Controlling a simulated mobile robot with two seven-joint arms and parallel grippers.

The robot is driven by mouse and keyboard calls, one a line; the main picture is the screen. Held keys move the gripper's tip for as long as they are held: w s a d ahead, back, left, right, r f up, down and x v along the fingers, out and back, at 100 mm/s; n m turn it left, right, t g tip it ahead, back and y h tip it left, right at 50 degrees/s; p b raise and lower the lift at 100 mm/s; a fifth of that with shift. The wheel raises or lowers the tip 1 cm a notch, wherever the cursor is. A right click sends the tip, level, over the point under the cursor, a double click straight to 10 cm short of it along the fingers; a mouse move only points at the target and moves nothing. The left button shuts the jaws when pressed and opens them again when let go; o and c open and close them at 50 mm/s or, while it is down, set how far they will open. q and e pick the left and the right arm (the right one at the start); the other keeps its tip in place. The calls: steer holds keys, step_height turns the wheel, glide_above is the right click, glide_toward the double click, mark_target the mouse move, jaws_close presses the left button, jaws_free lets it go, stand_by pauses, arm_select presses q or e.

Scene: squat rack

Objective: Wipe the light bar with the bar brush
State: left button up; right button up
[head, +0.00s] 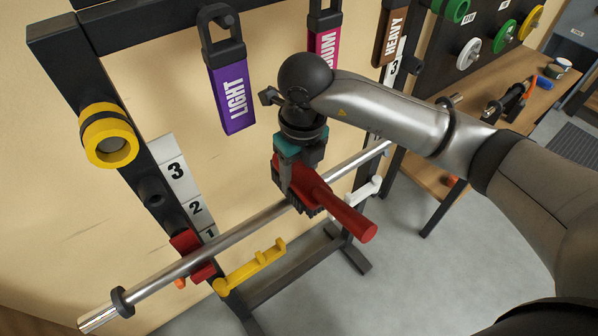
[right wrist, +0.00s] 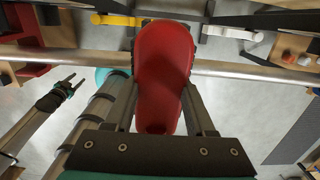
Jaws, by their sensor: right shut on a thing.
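The silver bar (head: 215,246) runs slantwise across the rack under the purple LIGHT tag (head: 231,92). It rests at a red hook (head: 188,242) beside the number 1. My right gripper (head: 290,182) is shut on the red bar brush (head: 343,212), whose handle points toward lower right. The brush's dark bristles overlap the bar near its middle; whether they touch it I cannot tell. In the right wrist view the brush (right wrist: 163,65) sits between the fingers and crosses the bar (right wrist: 240,68). My left gripper (right wrist: 70,84) shows there with fingers apart and empty.
A yellow hook (head: 250,268) and a white hook (head: 365,192) sit below the bar. A wooden bench (head: 545,95) with tools stands at right. Grey floor is clear in front.

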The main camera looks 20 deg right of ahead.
steer(key=shift+w+f+b, duration=0.1)
steer(key=shift+f+b, duration=0.8)
steer(key=shift+f, duration=0.05)
stand_by(0.5)
